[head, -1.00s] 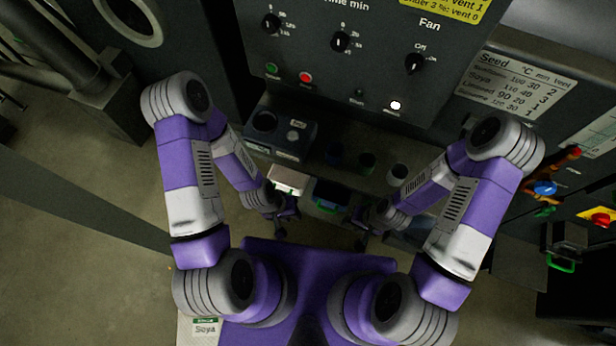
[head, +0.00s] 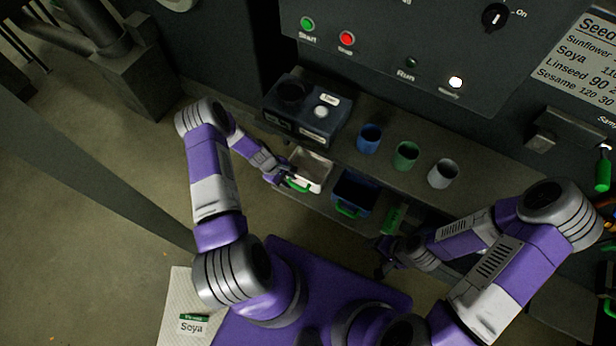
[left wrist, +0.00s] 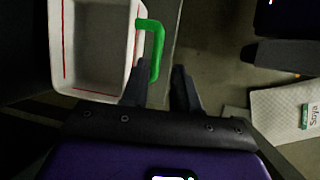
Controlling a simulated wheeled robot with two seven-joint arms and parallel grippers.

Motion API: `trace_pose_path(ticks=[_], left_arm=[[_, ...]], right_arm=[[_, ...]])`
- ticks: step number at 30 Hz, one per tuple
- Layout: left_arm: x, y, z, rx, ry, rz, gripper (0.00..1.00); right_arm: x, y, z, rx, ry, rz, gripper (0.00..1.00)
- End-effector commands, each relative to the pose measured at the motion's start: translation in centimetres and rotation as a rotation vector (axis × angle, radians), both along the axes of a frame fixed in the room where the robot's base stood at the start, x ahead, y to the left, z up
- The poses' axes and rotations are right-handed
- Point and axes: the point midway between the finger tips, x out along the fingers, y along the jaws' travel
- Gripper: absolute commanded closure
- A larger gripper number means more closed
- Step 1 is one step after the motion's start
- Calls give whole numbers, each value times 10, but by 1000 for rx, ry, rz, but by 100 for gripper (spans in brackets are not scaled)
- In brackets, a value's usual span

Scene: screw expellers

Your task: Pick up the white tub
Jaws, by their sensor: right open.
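The white tub (head: 313,166) sits on the low ledge below the machine shelf, left of a blue tub (head: 353,187). Its green handle (head: 299,186) faces my side. The left wrist view shows the white tub (left wrist: 96,45) empty, with a red line inside, and its green handle (left wrist: 156,45). My left gripper (head: 284,178) is at the handle side of the tub. In the left wrist view, its fingers (left wrist: 160,82) are apart, with the handle's lower end between them in the picture; contact is unclear. My right gripper (head: 385,268) is open, low and right of the tubs.
A dark box with a round opening (head: 306,108) stands on the shelf above the tub. A blue cup (head: 368,138), a green cup (head: 405,155) and a pale cup (head: 443,173) stand to its right. A Soya sack (head: 185,305) lies on the floor at lower left.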

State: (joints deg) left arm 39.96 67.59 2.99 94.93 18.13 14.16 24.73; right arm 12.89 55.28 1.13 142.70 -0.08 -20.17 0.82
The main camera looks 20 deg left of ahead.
Motion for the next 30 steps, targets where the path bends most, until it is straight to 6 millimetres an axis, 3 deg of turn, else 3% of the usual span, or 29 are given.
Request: trace_pose_path(ticks=[4, 12, 20, 28, 30], left_arm=[[4, 4, -16, -12, 7, 37, 71], [9, -6, -38, -9, 6, 35, 71], [16, -21, -73, -10, 6, 33, 71], [17, -23, -74, -8, 5, 34, 71], [17, -23, -74, -8, 5, 34, 81]], right_arm=[[0, 0, -9, 0, -1, 0, 34], [0, 0, -20, 0, 0, 0, 34], [0, 0, -39, 0, 0, 0, 34], [0, 0, -38, 0, 0, 0, 34], [0, 0, -38, 0, 0, 0, 34]])
